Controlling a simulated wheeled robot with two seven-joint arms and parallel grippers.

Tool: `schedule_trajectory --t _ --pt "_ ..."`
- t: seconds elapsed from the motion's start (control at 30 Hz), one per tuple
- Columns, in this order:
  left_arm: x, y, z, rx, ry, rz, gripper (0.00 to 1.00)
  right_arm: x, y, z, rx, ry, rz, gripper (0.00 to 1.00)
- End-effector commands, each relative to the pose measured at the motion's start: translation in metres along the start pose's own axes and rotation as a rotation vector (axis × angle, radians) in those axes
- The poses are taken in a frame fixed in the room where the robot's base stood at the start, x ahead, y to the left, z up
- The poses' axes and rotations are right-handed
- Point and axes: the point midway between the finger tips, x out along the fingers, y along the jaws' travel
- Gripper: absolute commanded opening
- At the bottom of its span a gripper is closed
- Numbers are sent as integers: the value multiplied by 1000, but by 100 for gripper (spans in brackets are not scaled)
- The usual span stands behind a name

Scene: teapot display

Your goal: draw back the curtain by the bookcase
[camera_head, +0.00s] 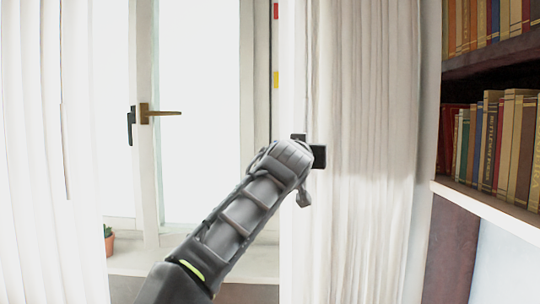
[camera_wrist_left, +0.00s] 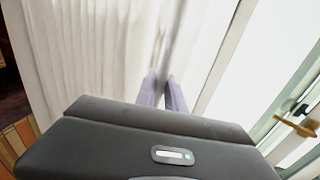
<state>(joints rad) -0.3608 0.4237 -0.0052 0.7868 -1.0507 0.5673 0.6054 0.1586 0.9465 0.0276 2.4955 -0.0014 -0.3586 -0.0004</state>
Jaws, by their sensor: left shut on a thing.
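The white pleated curtain (camera_head: 365,100) by the bookcase hangs at the right of the window, between the glass and the shelves. My left arm reaches up from the bottom, and its gripper (camera_head: 316,153) is at the window-side edge of this curtain, about mid-height in the head view. In the left wrist view the curtain (camera_wrist_left: 90,50) fills the left side, and the two fingers of my left gripper (camera_wrist_left: 163,90) are shut on its edge. The fingertips are partly hidden by the wrist in the head view. My right gripper is not in view.
The bookcase (camera_head: 480,208) with rows of books stands at the right, close beside the curtain. A window handle (camera_head: 160,113) juts out left of my arm. A second white curtain (camera_head: 40,200) hangs at the far left. A small potted plant (camera_head: 108,240) stands on the sill.

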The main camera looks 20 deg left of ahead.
Motion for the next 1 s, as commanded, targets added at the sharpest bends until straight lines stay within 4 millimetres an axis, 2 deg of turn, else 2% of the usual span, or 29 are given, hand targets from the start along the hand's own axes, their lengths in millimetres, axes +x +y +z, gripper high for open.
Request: schedule_trajectory --t 0.03,0.1,0.3,0.47,0.77,0.8,1.0 --pt "3 16 0 3 -4 3 0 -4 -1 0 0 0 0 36" --pt "6 31 0 2 -5 2 0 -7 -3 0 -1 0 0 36" --pt "12 56 0 3 -4 -1 0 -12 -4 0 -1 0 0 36" --pt "12 63 1 2 -3 -1 0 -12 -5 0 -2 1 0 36" --pt "12 63 2 1 -3 -1 0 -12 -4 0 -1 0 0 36" --pt "12 63 2 2 -3 -1 17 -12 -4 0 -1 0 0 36" --pt "12 62 1 1 -2 -1 34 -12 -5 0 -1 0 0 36"
